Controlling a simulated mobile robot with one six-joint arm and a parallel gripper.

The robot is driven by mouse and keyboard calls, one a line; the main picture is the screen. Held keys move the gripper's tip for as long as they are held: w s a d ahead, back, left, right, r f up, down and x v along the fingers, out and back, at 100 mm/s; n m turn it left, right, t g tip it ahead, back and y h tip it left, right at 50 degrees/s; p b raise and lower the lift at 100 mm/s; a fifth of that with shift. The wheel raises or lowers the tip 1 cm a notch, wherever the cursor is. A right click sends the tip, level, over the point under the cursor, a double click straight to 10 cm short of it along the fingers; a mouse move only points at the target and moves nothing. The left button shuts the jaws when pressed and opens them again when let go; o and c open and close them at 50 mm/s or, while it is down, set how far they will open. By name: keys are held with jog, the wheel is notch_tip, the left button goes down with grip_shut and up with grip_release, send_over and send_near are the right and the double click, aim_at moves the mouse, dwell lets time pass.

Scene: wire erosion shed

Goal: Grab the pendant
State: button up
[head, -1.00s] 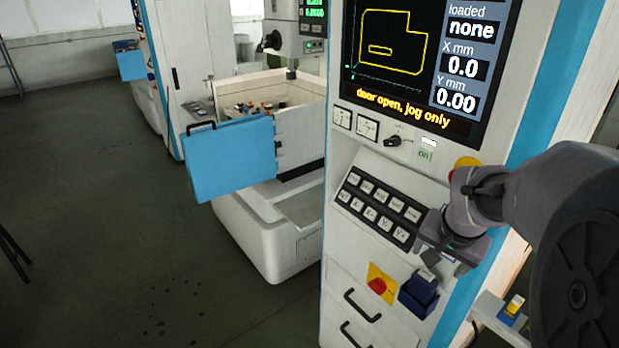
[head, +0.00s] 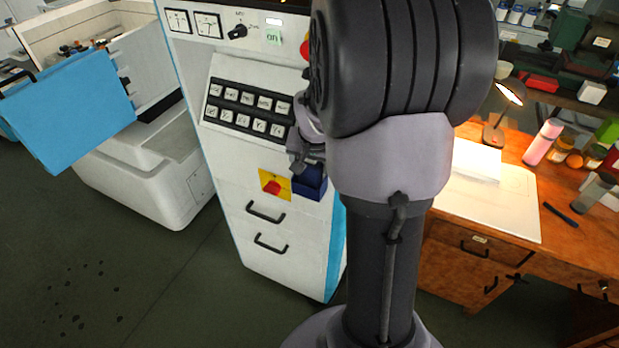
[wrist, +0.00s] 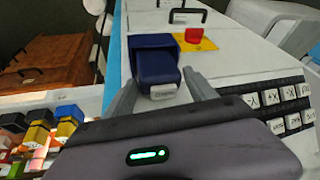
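A dark blue box-shaped piece (wrist: 155,58) with a small whitish block (wrist: 163,92) at its near end is on the front of the white machine cabinet. I cannot tell whether it is the pendant or a holder with the pendant in it. It also shows in the head view (head: 310,182), partly behind my arm. My gripper (wrist: 161,82) is open, with one finger on each side of the near end of the blue piece. Contact cannot be made out. In the head view my gripper (head: 303,160) is just above it, partly hidden by my arm.
A red switch on a yellow plate (head: 274,184) sits left of the blue piece, and a key panel (head: 248,110) is above. Drawer handles (head: 266,212) protrude below. A wooden desk (head: 540,235) with bottles and a lamp stands right; an open blue door (head: 70,110) is left.

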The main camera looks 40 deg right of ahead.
grip_shut()
